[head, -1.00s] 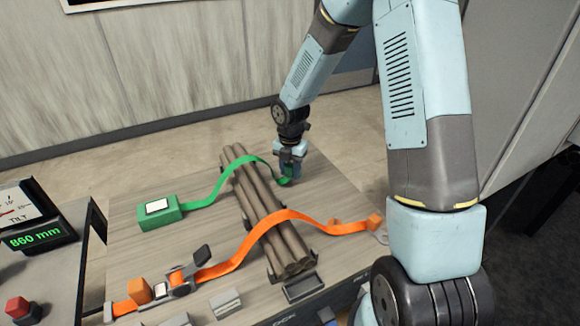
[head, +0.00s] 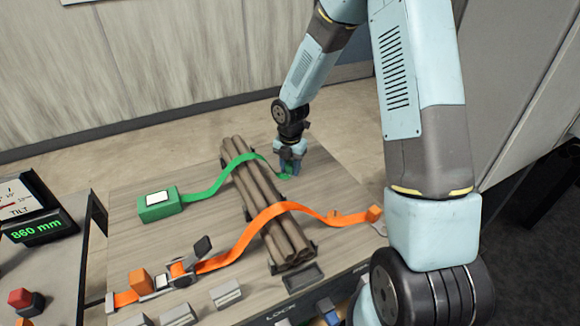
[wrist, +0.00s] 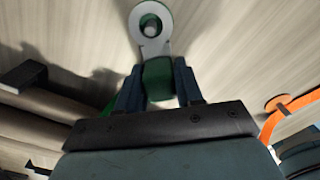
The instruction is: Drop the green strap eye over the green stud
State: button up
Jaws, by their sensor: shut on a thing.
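My gripper (head: 287,171) is at the far right side of the wooden board, low over its surface. In the wrist view my gripper (wrist: 158,85) is shut on the green strap (wrist: 158,80), just behind its pale metal eye (wrist: 149,48). A round grey stud top (wrist: 151,28) with green around it shows inside the eye's hole. The eye appears around the stud in this view; how far down it sits I cannot tell. In the head view the green strap (head: 205,193) runs from a green block (head: 159,205) over the pipe bundle (head: 262,200) to my gripper.
An orange strap (head: 250,233) crosses the near part of the bundle, from a ratchet buckle (head: 183,270) to an orange end fitting (head: 374,213). Grey blocks (head: 226,294) lie along the front edge. A display reading 860 mm (head: 35,231) stands at left.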

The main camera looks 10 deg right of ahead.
jog(key=o, duration=1.1)
jog(key=shift+o, duration=0.2)
jog(key=shift+r, duration=0.1)
notch_tip(320, 180, up, 14)
jog(key=shift+f, duration=0.25)
